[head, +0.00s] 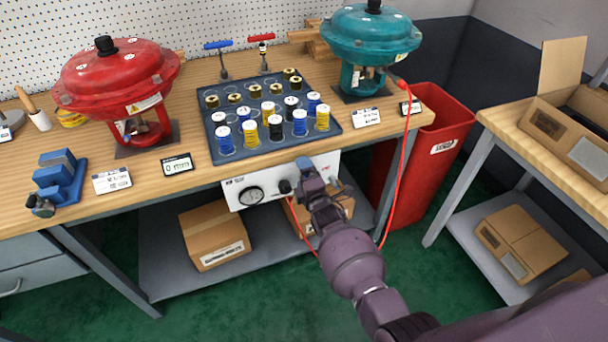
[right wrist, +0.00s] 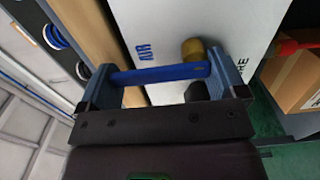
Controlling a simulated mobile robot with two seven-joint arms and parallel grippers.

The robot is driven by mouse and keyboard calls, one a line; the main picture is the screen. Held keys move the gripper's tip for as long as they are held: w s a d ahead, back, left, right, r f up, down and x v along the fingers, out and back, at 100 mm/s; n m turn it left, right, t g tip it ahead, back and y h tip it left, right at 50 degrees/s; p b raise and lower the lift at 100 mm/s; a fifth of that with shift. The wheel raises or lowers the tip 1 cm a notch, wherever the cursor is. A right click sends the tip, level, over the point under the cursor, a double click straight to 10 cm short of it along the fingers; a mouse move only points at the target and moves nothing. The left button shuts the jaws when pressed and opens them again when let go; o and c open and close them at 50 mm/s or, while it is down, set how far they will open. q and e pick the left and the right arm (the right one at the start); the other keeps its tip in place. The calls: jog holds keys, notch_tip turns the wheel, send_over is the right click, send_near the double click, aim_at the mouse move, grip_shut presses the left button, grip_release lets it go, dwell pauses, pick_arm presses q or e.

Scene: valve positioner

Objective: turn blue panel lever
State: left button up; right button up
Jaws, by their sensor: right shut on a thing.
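The white panel (head: 262,172) hangs under the front edge of the bench, with a round gauge (head: 251,196) and a black knob (head: 285,187). My right gripper (head: 306,168) reaches up to the panel and hides the lever in the head view. In the right wrist view, the blue lever (right wrist: 158,74) lies crosswise between the two fingers of my right gripper (right wrist: 162,86), which is shut on it. The lever's brass hub (right wrist: 194,48) sits against the panel beside the "AIR" print. My left gripper is out of view.
A red hose (head: 404,150) hangs in front of the bench. A red valve actuator (head: 115,75), a teal one (head: 370,40) and a dark tray (head: 222,162) of spools stand above.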

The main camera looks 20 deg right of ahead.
jog(key=o, duration=1)
jog(key=shift+s, duration=0.1)
jog(key=s+p, duration=0.1)
jog(key=s, duration=0.4)
jog(key=s+p, duration=0.1)
jog(key=s, duration=0.4)
jog(key=shift+s+d, duration=0.2)
jog(key=shift+s, duration=0.15)
